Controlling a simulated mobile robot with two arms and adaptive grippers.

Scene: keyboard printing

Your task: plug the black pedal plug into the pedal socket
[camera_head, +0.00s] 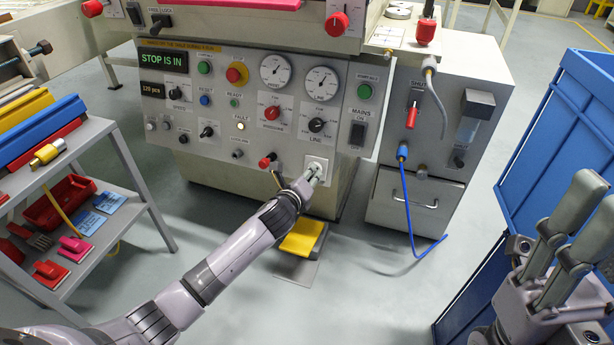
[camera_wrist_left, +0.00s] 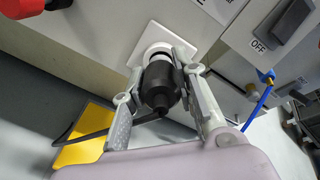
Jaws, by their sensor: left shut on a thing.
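The black pedal plug (camera_wrist_left: 161,88) is between the two fingers of my left gripper (camera_wrist_left: 158,76), which is shut on it. Its front end is at the white round pedal socket (camera_wrist_left: 157,50), on a square white plate. The plug looks lined up with the socket and touching it or very close; how deep it sits is hidden. In the head view my left gripper (camera_head: 311,176) is at the socket plate (camera_head: 317,162), low on the panel, and mostly covers the plug. My right gripper (camera_head: 590,215) is at the right edge with no object visible in it; its finger gap is unclear.
A yellow pedal (camera_head: 302,238) lies on the floor below the panel. A red-tipped knob (camera_head: 265,162) sticks out left of the socket. The MAINS switch (camera_head: 357,134) is above right. A blue hose (camera_head: 411,215) hangs at right. A tool cart (camera_head: 75,215) stands left, a blue crate (camera_head: 548,150) right.

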